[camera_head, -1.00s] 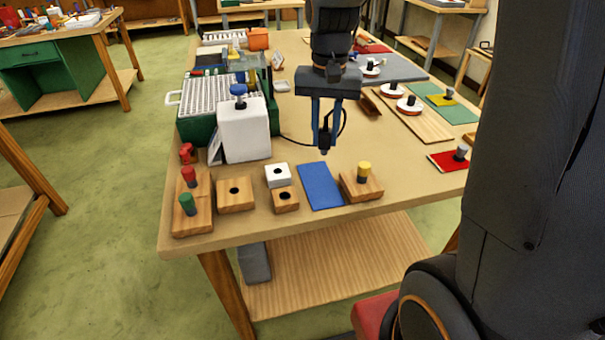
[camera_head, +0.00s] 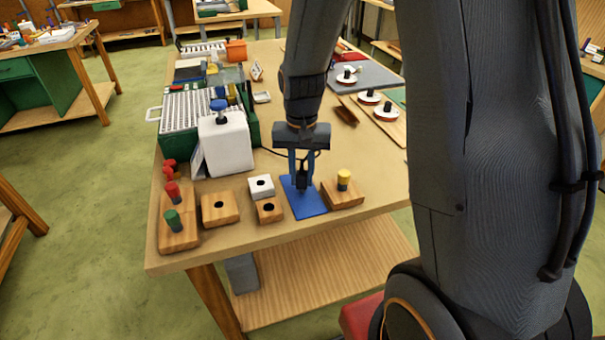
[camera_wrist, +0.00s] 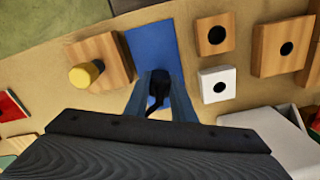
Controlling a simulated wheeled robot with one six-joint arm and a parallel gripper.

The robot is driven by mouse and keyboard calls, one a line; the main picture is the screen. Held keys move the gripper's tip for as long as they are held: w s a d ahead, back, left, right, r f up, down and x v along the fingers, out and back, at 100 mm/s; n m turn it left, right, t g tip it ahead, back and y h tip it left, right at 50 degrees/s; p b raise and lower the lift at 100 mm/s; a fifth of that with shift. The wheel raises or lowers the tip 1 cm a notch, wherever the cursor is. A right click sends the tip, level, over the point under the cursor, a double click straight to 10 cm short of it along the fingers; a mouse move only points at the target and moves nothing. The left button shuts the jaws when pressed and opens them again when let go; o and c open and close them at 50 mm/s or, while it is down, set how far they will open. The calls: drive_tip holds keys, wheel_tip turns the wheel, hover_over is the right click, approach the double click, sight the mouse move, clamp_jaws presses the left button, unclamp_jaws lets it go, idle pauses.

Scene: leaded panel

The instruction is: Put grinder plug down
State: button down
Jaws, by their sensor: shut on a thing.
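The grinder plug (camera_head: 303,181) is a small black plug with a dark cord. My gripper (camera_head: 301,178) is shut on it, pointing down over the blue mat (camera_head: 309,206). In the wrist view the black plug (camera_wrist: 158,84) sits between the two blue fingers, over the blue mat (camera_wrist: 150,45). The plug's lower end is at or just above the mat; I cannot tell whether it touches. The cord runs back from the plug toward the white box.
Right of the mat stands a wooden block with a yellow-topped peg (camera_head: 343,181). Left are a white block (camera_head: 261,186), wooden blocks with holes (camera_head: 219,208) and a block with red and green pegs (camera_head: 179,236). A white grinder-like box (camera_head: 226,145) stands behind.

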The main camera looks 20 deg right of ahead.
sight(302, 173)
drive_tip(key=shift+f, duration=0.2)
drive_tip(key=c, duration=1.5)
unclamp_jaws()
drive_tip(key=shift+r, duration=0.1)
wheel_tip(302, 173, up, 12)
drive_tip(key=b, duration=0.3)
drive_tip(key=s+f+n, duration=0.1)
drive_tip(key=s+f, duration=0.1)
drive_tip(key=s, duration=0.1)
drive_tip(key=s+f+n+t, duration=0.1)
drive_tip(key=s+f+n, duration=0.1)
drive_tip(key=s+f, duration=0.1)
drive_tip(key=s+f+n, duration=0.1)
drive_tip(key=s+f, duration=0.2)
drive_tip(key=s, duration=0.2)
drive_tip(key=shift+f+t, duration=0.15)
drive_tip(key=shift+t, duration=0.15)
